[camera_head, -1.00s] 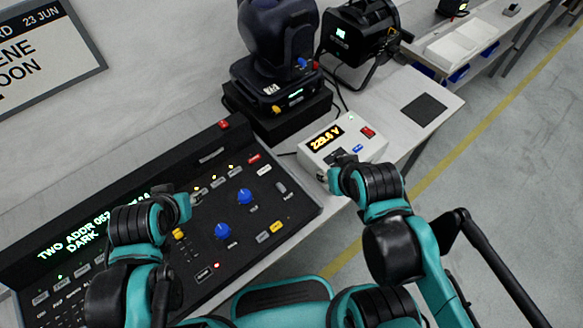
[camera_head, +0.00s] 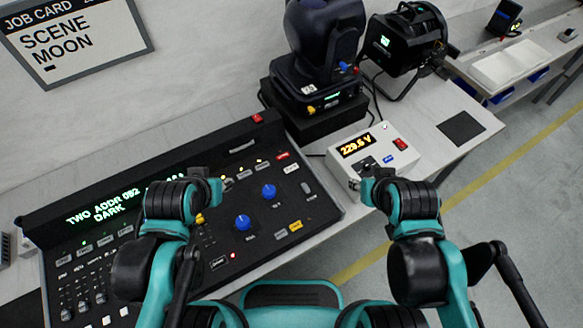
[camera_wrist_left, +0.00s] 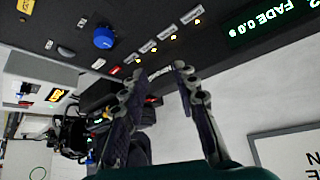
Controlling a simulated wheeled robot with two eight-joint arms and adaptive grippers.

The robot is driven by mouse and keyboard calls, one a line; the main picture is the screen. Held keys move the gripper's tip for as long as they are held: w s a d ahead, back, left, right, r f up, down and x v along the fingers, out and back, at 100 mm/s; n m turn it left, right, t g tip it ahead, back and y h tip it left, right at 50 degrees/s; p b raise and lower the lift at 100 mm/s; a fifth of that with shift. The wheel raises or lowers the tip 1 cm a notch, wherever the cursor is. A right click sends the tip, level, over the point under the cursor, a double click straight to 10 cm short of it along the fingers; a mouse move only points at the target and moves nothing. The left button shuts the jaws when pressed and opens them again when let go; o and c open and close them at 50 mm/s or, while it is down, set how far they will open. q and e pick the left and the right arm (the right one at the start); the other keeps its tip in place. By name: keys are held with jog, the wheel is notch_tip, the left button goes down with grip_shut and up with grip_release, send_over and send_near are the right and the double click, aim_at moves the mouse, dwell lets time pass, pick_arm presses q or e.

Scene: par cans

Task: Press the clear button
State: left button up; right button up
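The black lighting console (camera_head: 325,208) has a lit green display (camera_head: 105,205), blue knobs and several small labelled buttons. I cannot read which button is the clear button. A red key (camera_head: 283,156) and a white key (camera_head: 291,167) sit near its upper right. A yellow key (camera_head: 295,225) is lower right. My left gripper (camera_head: 225,186) is over the console's middle, by a row of lit buttons. In the left wrist view its two fingers (camera_wrist_left: 161,72) stand apart with nothing between them. My right gripper (camera_head: 362,186) is at the front of the white voltage box (camera_head: 400,163); its fingers are unclear.
The voltage box has a display, a red switch and a dark knob. A moving-head light (camera_head: 325,60) stands behind the console, with a black par can (camera_head: 408,40) to its right. A job card (camera_head: 75,50) hangs on the wall. A dark square pad (camera_head: 461,129) lies at right.

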pick_arm(q)
grip_shut()
dwell(1.0)
